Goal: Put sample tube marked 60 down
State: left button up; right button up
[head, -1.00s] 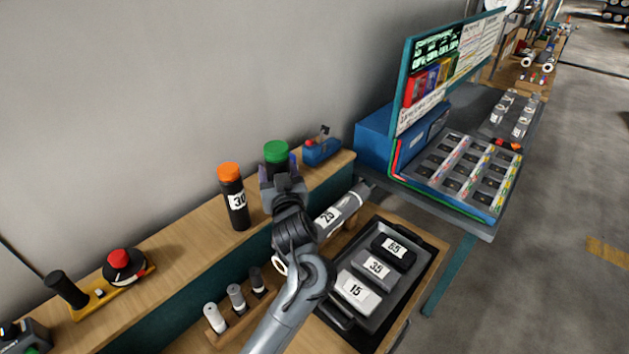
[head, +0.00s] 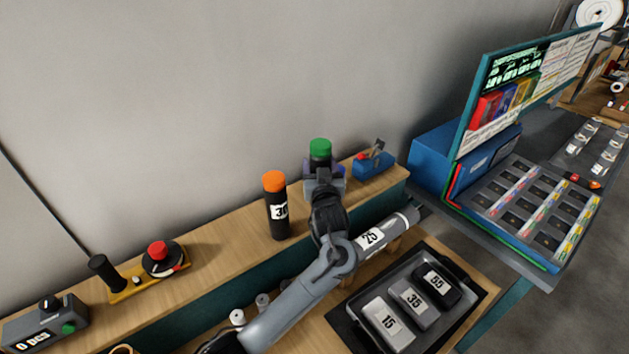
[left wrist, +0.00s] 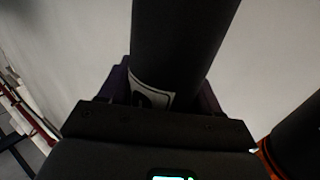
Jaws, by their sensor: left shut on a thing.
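A dark tube with a green cap (head: 320,149) is upright in my left gripper (head: 323,176), at the shelf on the back of the bench. The gripper is shut around its body. The left wrist view shows the dark tube body (left wrist: 180,45) between the jaws, with part of a white label whose number I cannot read. Arm and gripper hide its base in the head view, so I cannot tell whether it touches the shelf (head: 225,240). My right gripper is not in view.
An orange-capped tube marked 30 (head: 277,212) stands just left of the held tube. A blue tool (head: 373,165) lies to its right. A grey tube marked 25 (head: 388,231) lies below. A black tray (head: 345,312) holds marked blocks. Shelf between the 30 tube and the red-knobbed device (head: 160,257) is clear.

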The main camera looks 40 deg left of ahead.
pick_arm(q)
jog(key=shift+a+f, duration=0.3)
jog(key=shift+f, duration=0.55)
jog(key=shift+a+f, duration=0.3)
jog(key=shift+f, duration=0.55)
jog(key=shift+a+f, duration=0.3)
jog(key=shift+f, duration=0.55)
jog(key=shift+f, duration=0.2)
jog(key=o, duration=1.1)
jog(key=shift+r, duration=0.15)
